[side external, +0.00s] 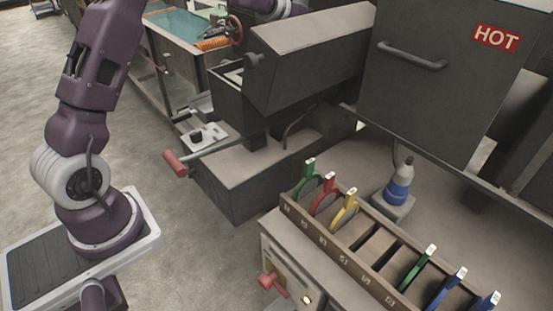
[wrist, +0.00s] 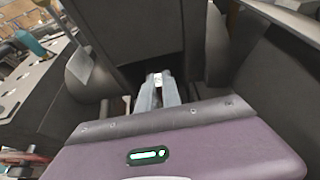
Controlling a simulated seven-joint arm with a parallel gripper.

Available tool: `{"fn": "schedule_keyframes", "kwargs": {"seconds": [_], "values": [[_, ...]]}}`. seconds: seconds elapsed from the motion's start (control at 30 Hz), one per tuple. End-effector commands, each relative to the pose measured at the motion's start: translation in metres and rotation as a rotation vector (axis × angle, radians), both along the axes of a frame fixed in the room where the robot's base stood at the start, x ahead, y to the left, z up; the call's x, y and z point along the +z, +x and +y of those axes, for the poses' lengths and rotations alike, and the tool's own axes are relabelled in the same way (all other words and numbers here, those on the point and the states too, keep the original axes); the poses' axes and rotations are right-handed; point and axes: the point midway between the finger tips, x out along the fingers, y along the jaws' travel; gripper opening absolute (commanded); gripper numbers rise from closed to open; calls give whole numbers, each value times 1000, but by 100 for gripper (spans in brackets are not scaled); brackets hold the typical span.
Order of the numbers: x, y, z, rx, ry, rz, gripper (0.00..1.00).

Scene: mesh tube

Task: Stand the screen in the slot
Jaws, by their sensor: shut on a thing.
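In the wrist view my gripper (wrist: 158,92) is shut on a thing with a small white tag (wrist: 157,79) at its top. The tag resembles those on the racked screens, so I take it for a screen; its handle colour and mesh are hidden. In the side view a long slotted rack (side external: 330,243) holds upright screens: green (side external: 308,172), red (side external: 325,192) and yellow (side external: 346,208) at the left end, and green (side external: 416,268) and two blue (side external: 446,290) toward the right. Dark empty slots (side external: 378,244) lie between these groups. My gripper is not clearly visible in the side view.
A dark oven-like box (side external: 440,85) with a handle and a HOT sign (side external: 496,38) overhangs the bench behind the rack. A blue and white bottle (side external: 398,188) stands behind the rack. A dark machine (side external: 255,170) with a red-handled lever (side external: 176,163) is to the left.

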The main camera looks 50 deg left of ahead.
Motion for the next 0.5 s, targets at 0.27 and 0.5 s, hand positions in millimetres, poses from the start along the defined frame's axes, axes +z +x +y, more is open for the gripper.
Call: {"fn": "schedule_keyframes", "kwargs": {"seconds": [0.27, 0.5], "values": [[69, 2, -1, -6, 8, -10, 0], [124, 1, 0, 0, 8, -5, 0]]}}
